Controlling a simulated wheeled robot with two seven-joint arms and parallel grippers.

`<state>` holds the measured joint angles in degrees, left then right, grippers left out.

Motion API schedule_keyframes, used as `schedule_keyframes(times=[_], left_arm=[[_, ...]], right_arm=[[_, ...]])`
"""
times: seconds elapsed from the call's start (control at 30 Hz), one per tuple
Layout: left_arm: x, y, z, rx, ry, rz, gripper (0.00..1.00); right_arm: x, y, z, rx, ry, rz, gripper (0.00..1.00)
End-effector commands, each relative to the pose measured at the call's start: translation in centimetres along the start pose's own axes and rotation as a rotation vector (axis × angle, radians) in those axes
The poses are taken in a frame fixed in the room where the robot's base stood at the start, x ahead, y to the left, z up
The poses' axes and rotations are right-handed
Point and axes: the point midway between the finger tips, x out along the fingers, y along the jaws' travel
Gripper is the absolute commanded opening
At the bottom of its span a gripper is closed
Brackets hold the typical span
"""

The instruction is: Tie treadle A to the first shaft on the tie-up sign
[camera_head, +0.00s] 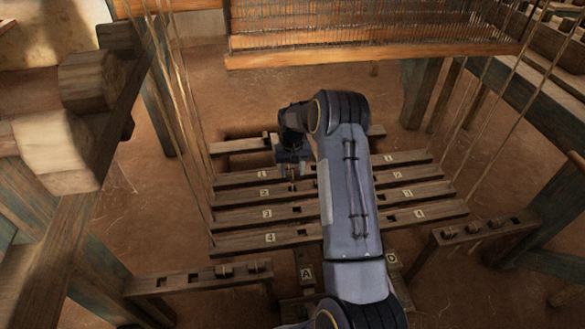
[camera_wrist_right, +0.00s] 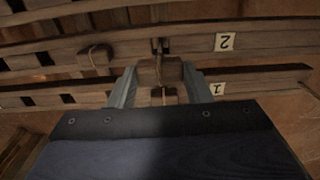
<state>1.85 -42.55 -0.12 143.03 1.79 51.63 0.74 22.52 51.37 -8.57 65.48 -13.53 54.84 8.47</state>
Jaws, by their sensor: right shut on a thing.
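Several wooden shaft bars with number tags lie across the middle of the head view. The bar tagged 1 (camera_head: 325,168) is the farthest tagged one, and its tag (camera_wrist_right: 217,88) shows upside down in the right wrist view. My right gripper (camera_head: 292,181) is over the left part of the bars, near tags 1 and 2. In the wrist view its fingers (camera_wrist_right: 160,88) are shut on a small wooden block (camera_wrist_right: 158,71) with a cord, close against the bars. Treadle A (camera_head: 307,273) is below the bars. The tie-up sign and my left gripper are not in view.
Treadle D (camera_head: 393,259) is partly behind my right arm. Slotted racks with wooden pegs stand at lower left (camera_head: 180,281) and right (camera_head: 490,238). Hanging cords, loom posts and the reed beam (camera_head: 370,54) surround the bars.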

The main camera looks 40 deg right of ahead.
Motion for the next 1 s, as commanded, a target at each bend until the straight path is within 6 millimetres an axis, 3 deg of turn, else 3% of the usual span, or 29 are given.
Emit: schedule_keyframes(times=[0.7, 1.0], left_arm=[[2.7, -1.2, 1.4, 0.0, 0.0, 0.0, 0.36], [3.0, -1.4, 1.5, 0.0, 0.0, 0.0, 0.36]], right_arm=[[5.3, 0.0, 0.0, 0.0, 0.0, 0.0, 0.23], [6.1, 0.0, 0.0, 0.0, 0.001, 0.0, 0.23]])
